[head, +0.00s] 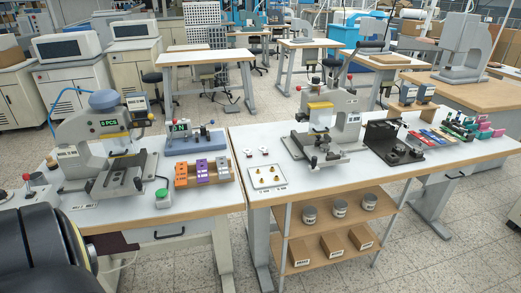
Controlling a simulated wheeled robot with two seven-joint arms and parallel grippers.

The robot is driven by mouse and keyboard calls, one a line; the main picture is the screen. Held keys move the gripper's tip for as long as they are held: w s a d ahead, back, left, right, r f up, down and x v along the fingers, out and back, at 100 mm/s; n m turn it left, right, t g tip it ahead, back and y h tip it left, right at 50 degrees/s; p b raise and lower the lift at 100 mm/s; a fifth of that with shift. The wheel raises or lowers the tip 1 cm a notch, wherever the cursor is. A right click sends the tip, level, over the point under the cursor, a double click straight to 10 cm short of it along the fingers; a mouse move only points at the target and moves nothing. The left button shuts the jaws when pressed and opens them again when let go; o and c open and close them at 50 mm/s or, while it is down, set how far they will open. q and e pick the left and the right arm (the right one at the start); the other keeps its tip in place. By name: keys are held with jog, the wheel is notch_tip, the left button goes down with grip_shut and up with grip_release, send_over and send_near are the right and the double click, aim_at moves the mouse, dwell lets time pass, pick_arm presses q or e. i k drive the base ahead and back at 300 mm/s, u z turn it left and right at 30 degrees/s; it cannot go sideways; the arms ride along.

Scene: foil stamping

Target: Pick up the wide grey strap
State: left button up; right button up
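I cannot clearly pick out a wide grey strap at this size. Several flat strips (424,138), blue and red among them, lie side by side on the right bench (282,210), right of a black fixture (393,143). Whether one of them is grey is too small to tell. Neither of my grippers is in view. A large dark rounded part at the lower left corner appears to be my own arm and hides that corner of the left bench.
A grey press (105,140) stands on the left bench (165,228), near an orange-and-purple block rack (203,171). Another press (325,125) stands on the right bench, beside a small tray (266,177). Pink and green items (483,128) sit at the far right. Shelves hold tins and boxes below.

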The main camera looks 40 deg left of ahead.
aim_at(223, 170)
jog(key=u, duration=0.6)
jog(key=i, duration=1.35)
jog(key=u, duration=0.85)
